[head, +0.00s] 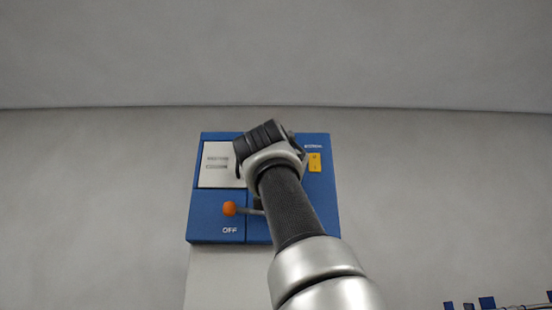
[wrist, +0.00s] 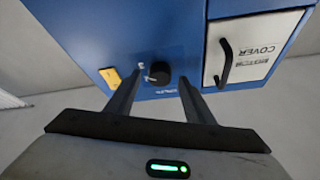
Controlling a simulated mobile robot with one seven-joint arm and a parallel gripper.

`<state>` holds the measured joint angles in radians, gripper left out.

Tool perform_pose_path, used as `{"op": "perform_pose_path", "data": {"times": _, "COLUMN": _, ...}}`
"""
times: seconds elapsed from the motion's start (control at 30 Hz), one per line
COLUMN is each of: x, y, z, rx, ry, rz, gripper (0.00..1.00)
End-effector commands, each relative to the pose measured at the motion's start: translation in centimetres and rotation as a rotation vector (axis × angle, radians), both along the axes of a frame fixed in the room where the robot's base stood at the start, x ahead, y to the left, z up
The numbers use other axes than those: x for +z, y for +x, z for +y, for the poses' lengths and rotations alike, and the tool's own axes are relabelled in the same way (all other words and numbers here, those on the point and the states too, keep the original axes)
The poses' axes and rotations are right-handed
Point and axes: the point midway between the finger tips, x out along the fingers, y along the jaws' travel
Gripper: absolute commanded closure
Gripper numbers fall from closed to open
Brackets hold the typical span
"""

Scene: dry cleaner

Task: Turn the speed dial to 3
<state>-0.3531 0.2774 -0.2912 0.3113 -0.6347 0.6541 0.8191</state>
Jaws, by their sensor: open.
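The speed dial (wrist: 158,72) is a round black knob on the front of a blue control box (head: 318,200). In the wrist view it shows between the two fingers of my gripper (wrist: 159,77), which is open, with one finger on each side. I cannot tell whether the fingers touch the dial. A small white mark shows at the knob's left side, but the numbers around it are too small to read. In the head view my wrist and arm hide the dial and the fingers.
A white cover panel (wrist: 272,45) with a black handle (wrist: 225,63) is beside the dial. A yellow switch (head: 314,162) is on the box's right side. An orange-knobbed lever (head: 230,208) sits above the OFF label. Blue items (head: 487,302) show at lower right.

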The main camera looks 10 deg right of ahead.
Motion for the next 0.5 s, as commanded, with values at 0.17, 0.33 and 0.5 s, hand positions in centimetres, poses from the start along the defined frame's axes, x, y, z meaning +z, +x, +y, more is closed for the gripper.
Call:
{"op": "perform_pose_path", "data": {"times": 0.17, "x": -1.9, "y": -2.4, "z": 0.7, "rx": 0.003, "ry": 0.000, "rz": -0.003, "gripper": 0.52}}
{"op": "perform_pose_path", "data": {"times": 0.33, "x": -3.8, "y": -6.0, "z": 2.0, "rx": 0.008, "ry": 0.002, "rz": -0.004, "gripper": 0.52}}
{"op": "perform_pose_path", "data": {"times": 0.5, "x": -5.5, "y": -9.6, "z": 3.1, "rx": 0.006, "ry": 0.003, "rz": -0.004, "gripper": 0.52}}
